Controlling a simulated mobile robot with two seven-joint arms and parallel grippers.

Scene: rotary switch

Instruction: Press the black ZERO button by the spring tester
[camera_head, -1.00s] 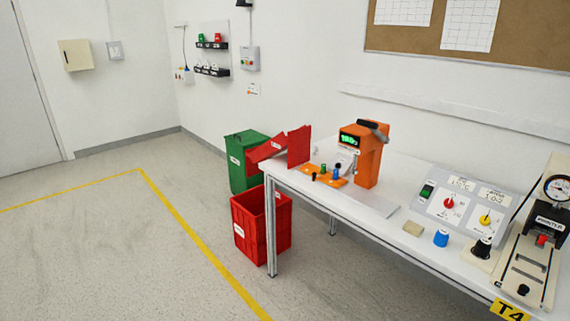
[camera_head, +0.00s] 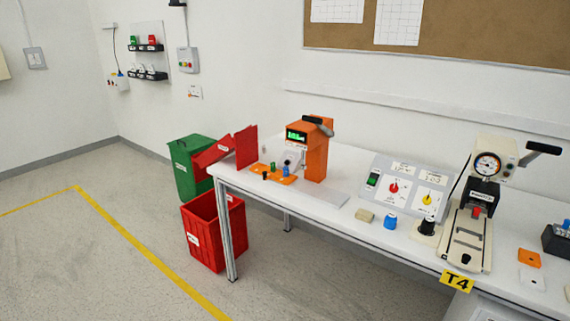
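No label reading ZERO is legible. An orange bench device (camera_head: 316,150) with a green-lit digital display (camera_head: 296,136) and a dark lever stands at the table's left part. In front of it is an orange plate (camera_head: 286,180) with small black, green and blue pieces on it. At the right stands a press-like device with a round dial gauge (camera_head: 488,164), a black head, a red part and a pale base (camera_head: 466,240). I cannot tell which device is the spring tester. Neither of my grippers is in view.
The floor in front is clear.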

